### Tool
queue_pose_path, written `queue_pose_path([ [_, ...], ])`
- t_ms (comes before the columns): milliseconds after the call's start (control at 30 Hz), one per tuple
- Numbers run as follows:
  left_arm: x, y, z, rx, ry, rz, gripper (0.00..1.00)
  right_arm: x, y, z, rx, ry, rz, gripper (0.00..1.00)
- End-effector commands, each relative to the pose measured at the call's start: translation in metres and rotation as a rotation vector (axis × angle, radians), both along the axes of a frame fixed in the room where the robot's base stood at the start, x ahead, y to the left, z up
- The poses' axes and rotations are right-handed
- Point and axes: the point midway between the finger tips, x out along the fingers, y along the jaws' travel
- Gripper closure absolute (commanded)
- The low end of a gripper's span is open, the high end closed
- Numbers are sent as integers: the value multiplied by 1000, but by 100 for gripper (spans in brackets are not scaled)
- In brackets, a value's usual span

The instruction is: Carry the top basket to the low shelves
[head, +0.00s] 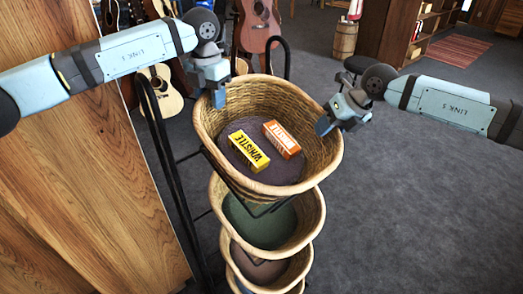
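The top basket (321,172) is a wicker basket with a dark lining, at the top of a black-framed stand. A yellow box (249,151) and an orange box (282,139), both marked WHISTLE, lie in it. My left gripper (218,97) is at the basket's back left rim, pointing down. My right gripper (323,125) is at the right rim, tilted inward. A finger of each shows on the rim's inner side; I cannot tell whether either is closed on the rim. Wooden shelves (424,28) with items stand at the back right; I cannot tell if these are the low shelves.
More wicker baskets (313,219) are stacked below on the black stand (160,140). A wooden panel (90,190) stands close on the left. Guitars (258,28) and a barrel (343,40) are behind. Grey floor on the right is clear.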

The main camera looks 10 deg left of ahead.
Motion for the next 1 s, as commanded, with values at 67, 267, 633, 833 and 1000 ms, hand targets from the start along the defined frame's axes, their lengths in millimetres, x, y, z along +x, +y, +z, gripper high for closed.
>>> queue_pose_path([
  [67, 0, 0, -7, 0, 1, 0, 63, 1, 3, -5, 1, 0, 0, 63],
  [267, 0, 0, -12, 1, 0, 0, 63, 2, 6, -10, 0, 0, 0, 63],
  [633, 0, 0, -12, 0, 0, 0, 100, 2, 6, -10, 0, 0, 0, 100],
  [833, 0, 0, -12, 0, 0, 0, 100, 2, 6, -10, 0, 0, 0, 100],
  [1000, 0, 0, -11, 0, -1, 0, 100, 2, 6, -9, 0, -1, 0, 100],
])
